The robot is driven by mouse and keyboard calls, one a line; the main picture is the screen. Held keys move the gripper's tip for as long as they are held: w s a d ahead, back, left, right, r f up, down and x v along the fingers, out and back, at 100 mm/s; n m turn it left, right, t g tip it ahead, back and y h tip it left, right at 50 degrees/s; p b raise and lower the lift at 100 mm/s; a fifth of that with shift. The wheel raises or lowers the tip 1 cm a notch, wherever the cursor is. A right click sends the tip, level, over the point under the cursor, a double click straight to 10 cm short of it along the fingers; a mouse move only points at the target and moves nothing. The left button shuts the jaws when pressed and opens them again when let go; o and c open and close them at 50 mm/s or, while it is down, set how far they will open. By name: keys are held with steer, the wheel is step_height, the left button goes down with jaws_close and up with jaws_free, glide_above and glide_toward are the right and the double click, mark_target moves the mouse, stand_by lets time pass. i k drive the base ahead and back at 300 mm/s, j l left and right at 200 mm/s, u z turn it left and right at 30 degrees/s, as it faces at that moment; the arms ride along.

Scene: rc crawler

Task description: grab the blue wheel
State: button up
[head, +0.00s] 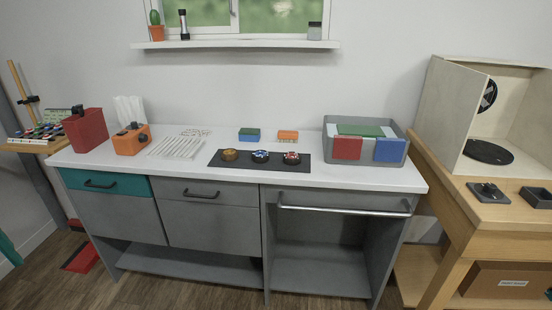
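The blue wheel (260,156) appears to be the middle one of three small round items on a dark mat (216,159) on the workbench. It has a black rim and blue and white marks on top. An orange-brown wheel (230,155) is on its left and a red and white wheel (291,158) on its right, both apart from it. Nothing covers the blue wheel. My gripper is not in view.
Behind the mat lie a green-and-blue block (249,135) and an orange block (288,135). A grey bin (399,160) stands to the right. White rods (176,148), an orange box (131,140) and a red container (85,131) are left. The bench's front strip (225,175) is clear.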

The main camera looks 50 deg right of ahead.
mark_target(256, 157)
steer(key=k+l+z, duration=0.15)
steer(key=l, duration=0.95)
steer(key=k+l+z, duration=0.2)
steer(key=l, duration=0.9)
steer(key=i, duration=0.1)
